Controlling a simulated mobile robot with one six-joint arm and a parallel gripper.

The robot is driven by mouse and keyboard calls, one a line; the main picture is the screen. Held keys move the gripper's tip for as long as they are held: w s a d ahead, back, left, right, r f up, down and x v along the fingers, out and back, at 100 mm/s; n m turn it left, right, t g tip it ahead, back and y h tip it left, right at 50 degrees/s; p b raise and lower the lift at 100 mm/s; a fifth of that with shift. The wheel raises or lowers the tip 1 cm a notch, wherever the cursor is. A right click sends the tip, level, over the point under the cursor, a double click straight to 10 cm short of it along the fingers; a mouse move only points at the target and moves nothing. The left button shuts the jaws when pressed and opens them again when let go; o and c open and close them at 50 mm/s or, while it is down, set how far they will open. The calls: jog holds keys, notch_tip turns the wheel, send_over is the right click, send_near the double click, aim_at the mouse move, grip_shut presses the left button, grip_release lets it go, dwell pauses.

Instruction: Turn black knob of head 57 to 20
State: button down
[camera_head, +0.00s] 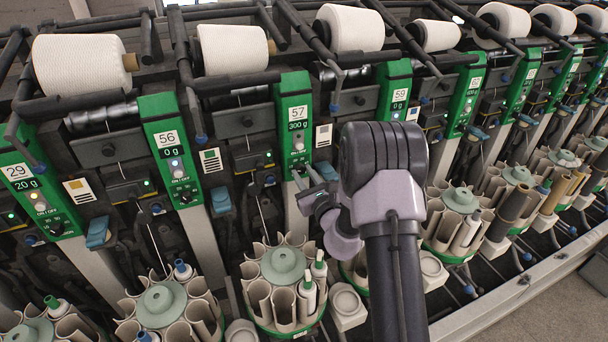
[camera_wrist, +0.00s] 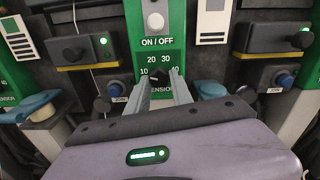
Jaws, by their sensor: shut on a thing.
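My gripper (camera_head: 305,183) is at the lower part of this panel. In the wrist view, the black knob (camera_wrist: 158,74) sits below the ON/OFF label, with 10, 20, 30 and 40 printed around it. My gripper (camera_wrist: 159,86) is shut on the knob, one finger on each side. The fingers partly cover the dial and the lettering below it. I cannot tell which number the knob points to.
Green panels of head 56 (camera_head: 171,150) and head 59 (camera_head: 395,95) stand on either side. White yarn cones (camera_head: 233,49) line the top. Bobbin magazines (camera_head: 283,266) stand below. Blue levers (camera_wrist: 26,106) stick out beside the panel.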

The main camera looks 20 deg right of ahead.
jog(key=m+p, duration=0.4)
jog(key=m, duration=0.1)
jog(key=shift+r, duration=0.15)
jog(key=shift+m+p, duration=1.1)
jog(key=shift+m, duration=1)
jog(key=c, duration=1.1)
grip_release()
jog(key=s, duration=1.7)
jog(key=shift+s+a+b, duration=0.1)
jog(key=shift+s+b, duration=0.15)
jog(key=shift+b, duration=0.05)
jog(key=shift+a, duration=0.1)
